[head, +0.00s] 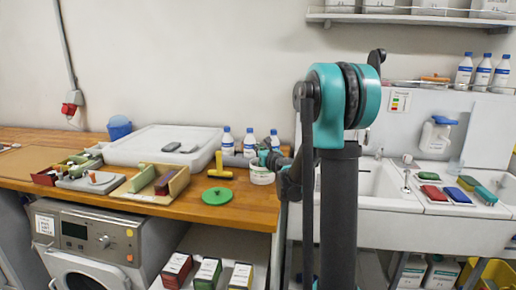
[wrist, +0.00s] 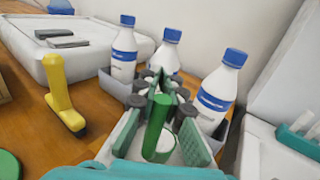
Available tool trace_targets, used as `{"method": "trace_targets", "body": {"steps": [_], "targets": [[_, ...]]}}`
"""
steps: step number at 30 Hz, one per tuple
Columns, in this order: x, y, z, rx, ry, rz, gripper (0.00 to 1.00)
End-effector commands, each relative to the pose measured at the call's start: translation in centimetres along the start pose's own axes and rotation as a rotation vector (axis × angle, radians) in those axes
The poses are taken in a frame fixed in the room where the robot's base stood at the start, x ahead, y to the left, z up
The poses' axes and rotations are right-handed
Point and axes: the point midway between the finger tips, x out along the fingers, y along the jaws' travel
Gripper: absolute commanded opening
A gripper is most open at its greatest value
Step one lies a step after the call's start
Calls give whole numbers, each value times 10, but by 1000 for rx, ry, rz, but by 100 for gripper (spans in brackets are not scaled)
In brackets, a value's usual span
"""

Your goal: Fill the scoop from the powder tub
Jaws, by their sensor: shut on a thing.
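The powder tub (head: 262,176) is a white round tub near the right end of the wooden worktop. Its green lid (head: 217,196) lies flat on the wood to its left. My gripper (head: 270,158) is directly over the tub in the head view. In the wrist view my gripper (wrist: 160,130) is shut on a green upright piece, which looks like the handle of the scoop (wrist: 157,124). White shows below the handle between the fingers; I cannot tell whether it is powder in the scoop or in the tub. The scoop's bowl is largely hidden.
White bottles with blue caps (wrist: 124,52) stand in a grey tray close behind my gripper. A yellow T-shaped tool (wrist: 62,95) stands to the left. A large white bin (head: 165,145) is farther left. The sink (head: 385,178) is right of the worktop.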

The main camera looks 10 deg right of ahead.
Motion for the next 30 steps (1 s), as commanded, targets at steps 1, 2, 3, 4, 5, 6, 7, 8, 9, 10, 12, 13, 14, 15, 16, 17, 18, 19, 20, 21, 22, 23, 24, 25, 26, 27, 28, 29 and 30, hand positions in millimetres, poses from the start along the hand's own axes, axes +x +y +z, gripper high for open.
{"method": "trace_targets", "body": {"steps": [1, 2, 3, 4, 5, 6, 7, 8, 9, 10, 12, 13, 14, 15, 16, 17, 18, 19, 20, 21, 22, 23, 24, 25, 26, 27, 28, 29, 30], "targets": [[0, 0, -1, -1, 0, 0, 0], [0, 0, -1, -1, 0, 0, 0], [0, 0, -1, -1, 0, 0, 0], [0, 0, -1, -1, 0, -1, 0], [0, 0, -1, -1, 0, -1, 0], [0, 0, -1, -1, 0, -1, 0], [0, 0, -1, -1, 0, -1, 0], [0, 0, -1, -1, 0, -1, 0], [0, 0, -1, -1, 0, -1, 0], [0, 0, -1, -1, 0, -1, 0], [0, 0, 0, -1, 0, -1, 0], [0, 0, 0, -1, 0, -1, 0], [0, 0, 2, -1, 0, -1, 0], [0, 0, 4, -1, 0, -1, 0], [0, 0, 6, -1, 0, -1, 0], [0, 0, 8, -1, 0, -1, 0], [0, 0, 11, -1, 0, -1, 0], [0, 0, 13, -1, 0, -1, 0], [0, 0, 15, -1, 0, -1, 0], [0, 0, 18, -1, 0, -1, 0], [0, 0, 20, -1, 0, 0, 0], [0, 0, 23, -1, 0, 0, 0], [0, 0, 26, -1, 0, 0, 0], [0, 0, 28, -1, 0, 0, 0], [0, 0, 30, -1, 0, 0, 0], [0, 0, 33, -1, 0, 0, 0], [0, 0, 35, -1, 0, 0, 0], [0, 0, 37, -1, 0, 0, 0], [0, 0, 40, -1, 0, 0, 0]]}}
